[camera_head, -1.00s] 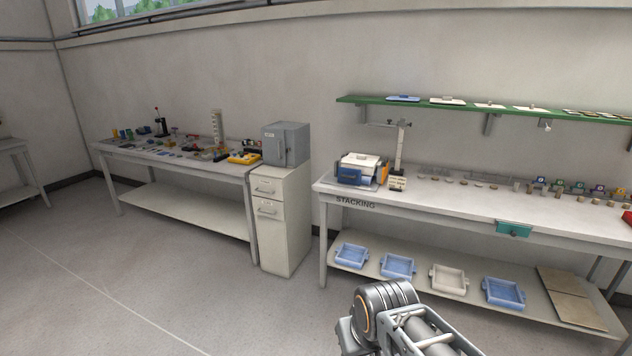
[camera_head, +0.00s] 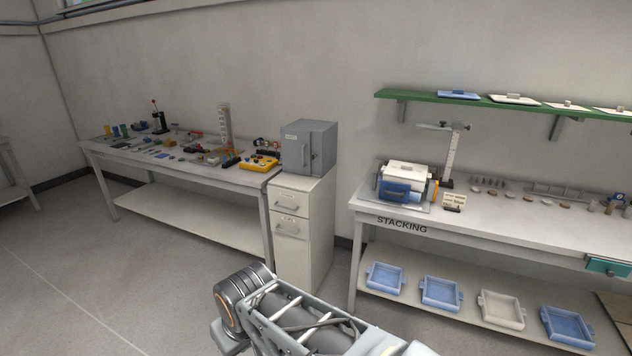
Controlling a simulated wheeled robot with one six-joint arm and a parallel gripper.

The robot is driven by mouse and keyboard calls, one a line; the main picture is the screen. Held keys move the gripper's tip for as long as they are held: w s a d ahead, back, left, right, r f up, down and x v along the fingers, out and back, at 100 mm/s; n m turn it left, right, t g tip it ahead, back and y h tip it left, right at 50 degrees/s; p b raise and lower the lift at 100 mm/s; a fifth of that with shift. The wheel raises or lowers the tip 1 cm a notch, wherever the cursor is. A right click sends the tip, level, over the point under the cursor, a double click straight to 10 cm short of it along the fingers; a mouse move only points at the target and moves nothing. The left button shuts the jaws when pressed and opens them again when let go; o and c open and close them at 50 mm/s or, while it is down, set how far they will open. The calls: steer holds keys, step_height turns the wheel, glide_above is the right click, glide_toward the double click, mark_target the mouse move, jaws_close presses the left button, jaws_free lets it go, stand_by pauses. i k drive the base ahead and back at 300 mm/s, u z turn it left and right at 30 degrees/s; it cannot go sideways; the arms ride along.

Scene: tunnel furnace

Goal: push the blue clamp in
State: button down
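I cannot pick out the blue clamp for certain. Part of my arm shows at the bottom middle, in front of and well apart from both benches. My gripper cannot be seen.
The left bench (camera_head: 170,172) holds many small items and a yellow control box (camera_head: 260,163). A grey cabinet (camera_head: 309,147) stands on white drawers (camera_head: 303,235) between the benches. Blue and white trays lie on the right bench's lower shelf (camera_head: 480,325). The floor (camera_head: 120,270) at left is clear.

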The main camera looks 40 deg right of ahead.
mark_target(394, 194)
steer(key=z, duration=0.05)
steer(key=i, duration=1.35)
steer(key=z, duration=1)
steer(key=i, duration=0.85)
steer(key=z, duration=1.35)
steer(key=i, duration=0.4)
steer(key=z, duration=0.2)
